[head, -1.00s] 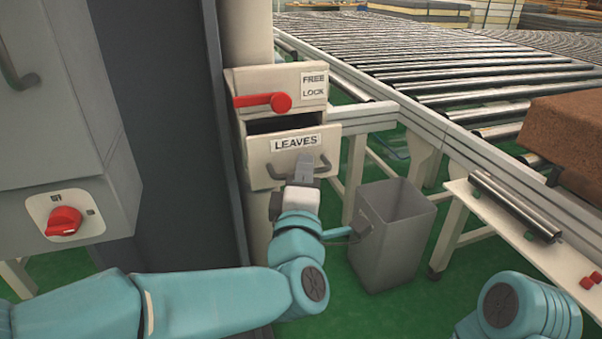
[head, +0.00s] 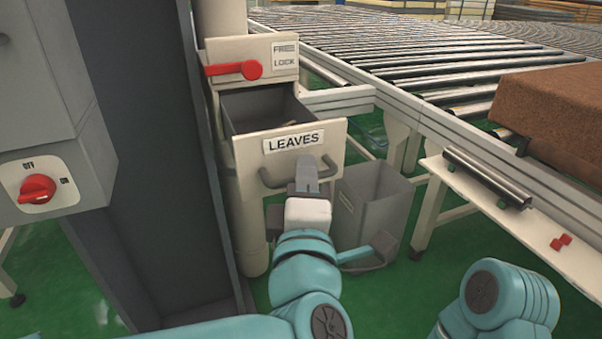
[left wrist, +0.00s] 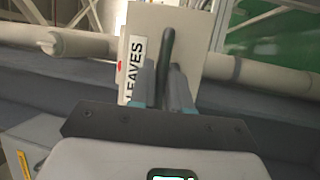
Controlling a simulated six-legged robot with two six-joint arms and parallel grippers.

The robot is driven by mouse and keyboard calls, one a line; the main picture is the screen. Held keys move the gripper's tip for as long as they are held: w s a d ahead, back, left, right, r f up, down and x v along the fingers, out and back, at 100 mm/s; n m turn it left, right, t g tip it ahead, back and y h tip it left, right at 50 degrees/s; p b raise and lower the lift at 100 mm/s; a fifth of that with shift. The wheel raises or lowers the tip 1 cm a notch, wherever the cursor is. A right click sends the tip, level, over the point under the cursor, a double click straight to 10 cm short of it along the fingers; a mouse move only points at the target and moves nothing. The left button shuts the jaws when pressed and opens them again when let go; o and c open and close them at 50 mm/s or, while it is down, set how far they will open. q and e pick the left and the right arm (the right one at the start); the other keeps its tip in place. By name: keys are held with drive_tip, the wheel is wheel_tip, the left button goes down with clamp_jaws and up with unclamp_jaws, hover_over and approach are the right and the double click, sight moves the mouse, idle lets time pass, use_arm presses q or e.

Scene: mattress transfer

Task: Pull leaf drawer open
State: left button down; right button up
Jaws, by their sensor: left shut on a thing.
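The leaf drawer (head: 240,148) has a cream front with a "LEAVES" label and a dark handle (head: 272,180). It stands well open, and its grey inside shows in the head view. My left gripper (head: 306,172) is shut on the handle at the drawer front. In the left wrist view the drawer front (left wrist: 192,42) fills the top middle, with the handle (left wrist: 167,50) between the fingers of my left gripper (left wrist: 163,88). My right gripper is not in view; only part of my right arm shows at the lower right of the head view.
A red lever (head: 235,69) is on the cabinet above the drawer, beside a "FREE LOCK" label. A grey bin (head: 372,205) stands on the floor right of the drawer. A roller conveyor (head: 420,55) and a brown block (head: 560,115) are at right. A grey cabinet with a red switch (head: 38,188) is at left.

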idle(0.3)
use_arm(q)
drive_tip(key=c, duration=1.2)
unclamp_jaws()
drive_tip(key=shift+s, duration=0.1)
drive_tip(key=shift+o, duration=0.2)
drive_tip(key=shift+f, duration=0.1)
